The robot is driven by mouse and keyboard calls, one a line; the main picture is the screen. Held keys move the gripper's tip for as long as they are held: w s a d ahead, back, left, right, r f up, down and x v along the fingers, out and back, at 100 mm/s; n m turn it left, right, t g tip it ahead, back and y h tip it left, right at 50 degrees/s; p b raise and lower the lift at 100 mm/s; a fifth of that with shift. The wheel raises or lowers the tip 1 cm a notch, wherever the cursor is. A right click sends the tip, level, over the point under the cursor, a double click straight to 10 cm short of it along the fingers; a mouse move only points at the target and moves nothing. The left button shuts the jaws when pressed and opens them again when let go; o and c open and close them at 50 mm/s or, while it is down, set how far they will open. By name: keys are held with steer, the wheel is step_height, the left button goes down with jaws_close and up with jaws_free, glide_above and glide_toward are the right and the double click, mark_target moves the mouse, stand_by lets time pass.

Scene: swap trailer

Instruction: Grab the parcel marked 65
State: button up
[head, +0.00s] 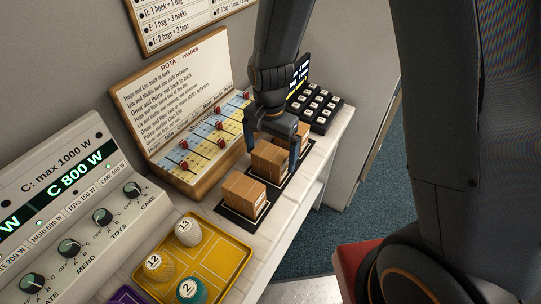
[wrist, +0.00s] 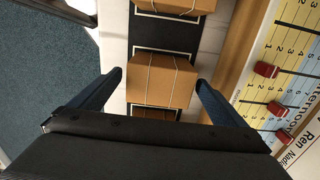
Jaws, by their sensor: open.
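Three brown parcels stand in a row on black mats on the white counter. In the head view the front parcel (head: 243,194) is fully visible, with a pale label on its right side. My gripper (head: 271,158) is over the middle parcel (head: 267,163), one finger on each side. The far parcel (head: 301,131) is partly hidden behind my gripper. In the wrist view my open gripper (wrist: 159,79) has a string-tied parcel (wrist: 160,80) between its fingers, with gaps at both sides. Another parcel (wrist: 177,5) shows at the top edge. No number is readable, so I cannot tell which is 65.
A wishes board with red sliders (head: 185,105) stands behind the parcels. A black keypad (head: 318,106) is at the far end. A yellow tray (head: 228,262) with numbered pegs and a dial panel (head: 75,225) are nearer. The counter's right edge drops to blue floor.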

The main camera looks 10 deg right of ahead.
steer(key=c, duration=1.2)
steer(key=shift+r, duration=0.1)
